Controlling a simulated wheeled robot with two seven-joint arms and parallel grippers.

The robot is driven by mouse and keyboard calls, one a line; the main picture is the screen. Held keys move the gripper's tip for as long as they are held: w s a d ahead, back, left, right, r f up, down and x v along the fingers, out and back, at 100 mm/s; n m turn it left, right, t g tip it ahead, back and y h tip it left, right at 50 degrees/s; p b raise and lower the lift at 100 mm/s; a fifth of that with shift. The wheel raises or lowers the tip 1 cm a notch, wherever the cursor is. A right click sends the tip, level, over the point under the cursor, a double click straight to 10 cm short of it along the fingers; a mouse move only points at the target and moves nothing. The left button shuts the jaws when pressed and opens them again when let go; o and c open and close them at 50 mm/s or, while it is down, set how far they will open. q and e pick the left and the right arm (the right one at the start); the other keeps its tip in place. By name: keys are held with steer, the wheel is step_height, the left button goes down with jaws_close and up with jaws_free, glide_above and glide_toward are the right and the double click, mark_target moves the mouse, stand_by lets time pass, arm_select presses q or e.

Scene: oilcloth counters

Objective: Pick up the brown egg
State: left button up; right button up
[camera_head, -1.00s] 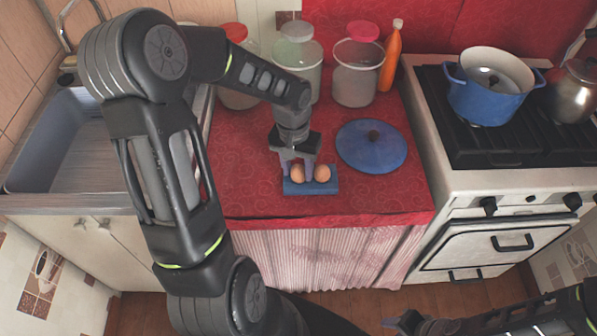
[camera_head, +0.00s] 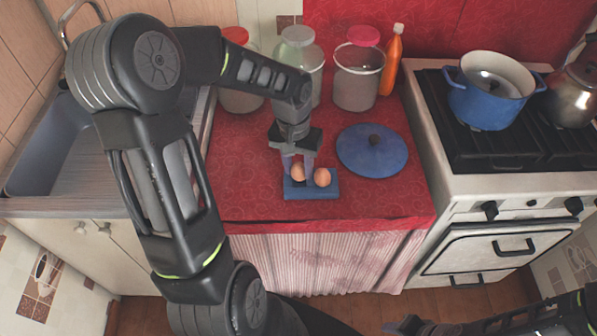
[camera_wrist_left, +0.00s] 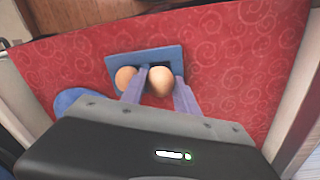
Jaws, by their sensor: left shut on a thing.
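Two brown eggs are at a small blue holder (camera_head: 312,194) on the red counter. My left gripper (camera_head: 298,172) points down, shut on the left brown egg (camera_head: 298,173) in the head view. In the wrist view this egg (camera_wrist_left: 161,82) is between the two fingers and looks slightly paler and larger than the other. It looks a little higher than the other egg (camera_head: 322,177), which sits in the holder just outside one finger. Whether the held egg is fully clear of the holder cannot be told. My right gripper (camera_head: 408,325) is at the bottom edge, partly cut off.
A blue lid (camera_head: 372,154) lies right of the holder. A stove with a blue pot (camera_head: 487,100) is right; a sink (camera_head: 50,145) is left.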

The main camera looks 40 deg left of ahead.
mark_target(299, 164)
arm_select(q)
step_height(299, 164, up, 8)
steer(key=shift+f, duration=0.25)
steer(key=shift+r, duration=0.1)
stand_by(0.5)
